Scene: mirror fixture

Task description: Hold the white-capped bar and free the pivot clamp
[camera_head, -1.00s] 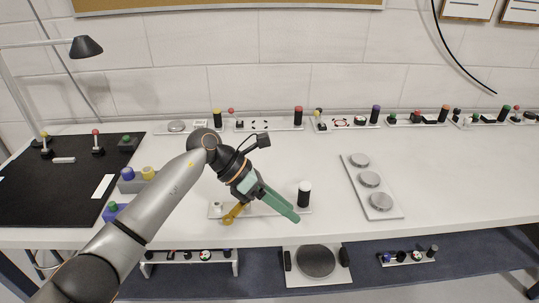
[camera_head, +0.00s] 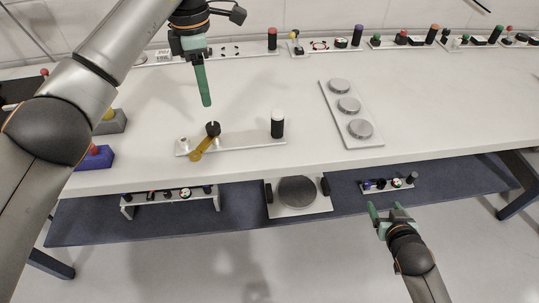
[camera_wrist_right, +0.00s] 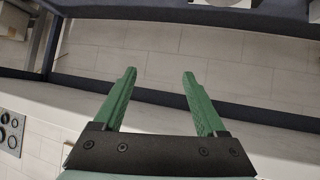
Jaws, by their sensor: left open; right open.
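The fixture's white plate (camera_head: 240,144) lies near the table's front edge in the head view. At its right end stands an upright black bar with a white cap (camera_head: 278,116). Left of its middle is the pivot clamp (camera_head: 206,142), a yellow lever with a black knob on top. My left gripper (camera_head: 205,102) hangs above and behind the clamp, apart from it; its fingers overlap side-on, and it is open and empty. My right gripper (camera_head: 385,208) is open and empty in front of the table, well right of the fixture; its two green fingers (camera_wrist_right: 159,73) show spread in the right wrist view.
A plate with several metal discs (camera_head: 349,105) lies right of the fixture. A blue block with a red knob (camera_head: 94,157) is at the left. The lower shelf (camera_head: 240,222) holds a round dark plate (camera_head: 297,191) and small fixtures. The table front is clear.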

